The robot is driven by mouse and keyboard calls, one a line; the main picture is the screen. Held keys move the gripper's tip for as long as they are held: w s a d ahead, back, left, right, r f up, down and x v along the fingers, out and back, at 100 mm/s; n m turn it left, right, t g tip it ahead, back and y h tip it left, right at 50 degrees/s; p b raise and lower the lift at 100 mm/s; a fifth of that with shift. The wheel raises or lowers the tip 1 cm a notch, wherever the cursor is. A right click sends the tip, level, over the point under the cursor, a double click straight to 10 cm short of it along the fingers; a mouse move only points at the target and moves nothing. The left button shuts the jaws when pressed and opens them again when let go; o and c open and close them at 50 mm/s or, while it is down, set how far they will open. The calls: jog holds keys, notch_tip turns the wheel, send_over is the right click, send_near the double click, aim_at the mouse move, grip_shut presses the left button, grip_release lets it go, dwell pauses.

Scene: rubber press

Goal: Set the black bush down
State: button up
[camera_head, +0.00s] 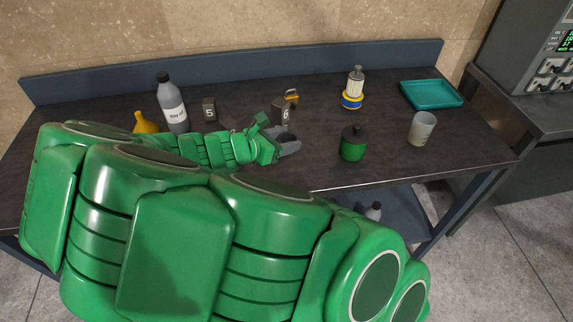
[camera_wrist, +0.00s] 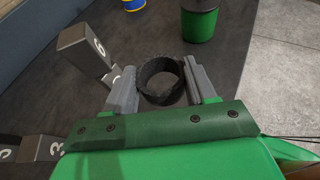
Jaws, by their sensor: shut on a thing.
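My gripper (camera_wrist: 159,88) is shut on the black bush (camera_wrist: 147,74), a short black ring seen from above between the two grey fingers in the wrist view. In the head view my gripper (camera_head: 287,143) is over the dark bench top (camera_head: 310,166), near the middle of the bench, and the bush cannot be made out there. Whether the bush touches the bench top or hangs just above it, I cannot tell.
A block marked 6 (camera_head: 283,112) stands close behind my gripper, a block marked 5 (camera_head: 209,110) further left. A green pot (camera_head: 353,146) stands to the right. Beyond are a yellow-blue dispenser (camera_head: 354,88), a cup (camera_head: 421,128) and a teal tray (camera_head: 431,94). A bottle (camera_head: 172,105) stands left.

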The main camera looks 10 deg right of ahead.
aim_at(283, 169)
jog(key=shift+f, duration=3.95)
jog(key=shift+f, duration=0.1)
jog(key=o, duration=1)
jog(key=v, duration=1.2)
